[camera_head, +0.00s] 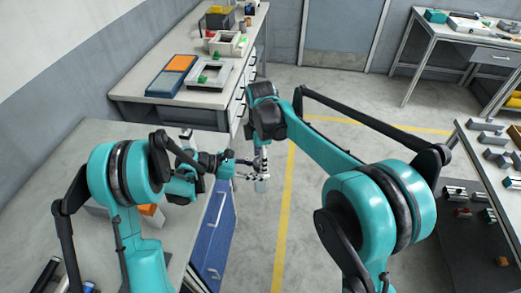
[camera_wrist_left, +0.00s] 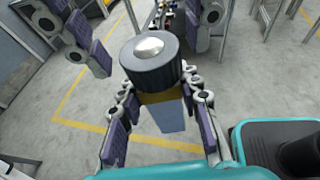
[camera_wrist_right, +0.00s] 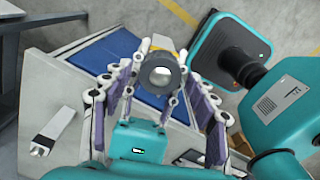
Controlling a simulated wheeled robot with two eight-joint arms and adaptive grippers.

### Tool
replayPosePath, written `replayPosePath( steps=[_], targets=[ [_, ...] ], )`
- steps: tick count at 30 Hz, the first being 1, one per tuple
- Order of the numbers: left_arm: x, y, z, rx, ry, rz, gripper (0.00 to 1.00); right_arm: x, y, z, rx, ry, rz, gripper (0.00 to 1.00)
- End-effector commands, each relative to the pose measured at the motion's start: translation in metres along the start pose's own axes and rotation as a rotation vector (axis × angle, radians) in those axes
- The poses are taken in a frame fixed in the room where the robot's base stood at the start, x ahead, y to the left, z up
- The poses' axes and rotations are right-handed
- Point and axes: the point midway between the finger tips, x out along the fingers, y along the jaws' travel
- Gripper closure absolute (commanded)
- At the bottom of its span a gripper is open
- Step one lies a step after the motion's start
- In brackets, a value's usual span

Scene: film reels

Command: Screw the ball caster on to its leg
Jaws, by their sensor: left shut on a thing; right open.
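My left gripper (camera_wrist_left: 162,100) is shut on the leg (camera_wrist_left: 167,118), a tapered pale grey piece with a yellow-brown upper band. In the head view the leg (camera_head: 262,185) hangs down, clear of the bench. The ball caster (camera_wrist_left: 150,62), a dark ribbed cylinder with a silver ball, sits at the leg's upper end, ball facing up. It also shows in the right wrist view (camera_wrist_right: 160,72). How far it is threaded is hidden. My right gripper (camera_wrist_right: 158,85) is open above, its fingers on either side of the caster with gaps.
The near bench (camera_head: 95,135) with blue drawers (camera_head: 212,235) stands at left. A grey metal part (camera_wrist_right: 52,128) lies on the benchtop. A back bench (camera_head: 145,90) holds trays and frames, and another bench (camera_head: 475,250) with parts stands at right. Floor between is clear.

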Motion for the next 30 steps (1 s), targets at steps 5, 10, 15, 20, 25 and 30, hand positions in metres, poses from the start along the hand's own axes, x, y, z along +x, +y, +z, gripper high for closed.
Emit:
replayPosePath(
  steps=[5, 10, 15, 20, 25, 30],
  targets=[
    [-0.0001, 0.0, 0.0004, 0.0, -0.001, 0.0, 1.0, 0.0129, 0.0, -0.0001, 0.0, 0.0, 0.0, 0.41],
    [-0.0001, 0.0, 0.0005, 0.0, -0.001, 0.0, 1.0, 0.015, -0.0001, 0.0, 0.0, 0.0, 0.0, 0.41],
    [-0.0001, 0.0, 0.0004, 0.0, -0.001, 0.0, 1.0, 0.0147, -0.0001, 0.0, 0.0, 0.0, 0.0, 0.49],
    [-0.0001, -0.0001, 0.0005, 0.0, -0.001, 0.0, 1.0, 0.0147, -0.0001, 0.0, 0.0, 0.0, 0.0, 0.92],
    [-0.0001, -0.0002, 0.0006, 0.0, -0.001, 0.0, 1.0, 0.0147, 0.0, 0.0, 0.034, 0.0, 0.0, 0.93],
    [0.0, -0.0003, 0.0006, 0.0, -0.001, -0.001, 1.0, 0.0149, 0.0001, 0.0, 0.23, 0.0, 0.001, 0.93]
  ],
)
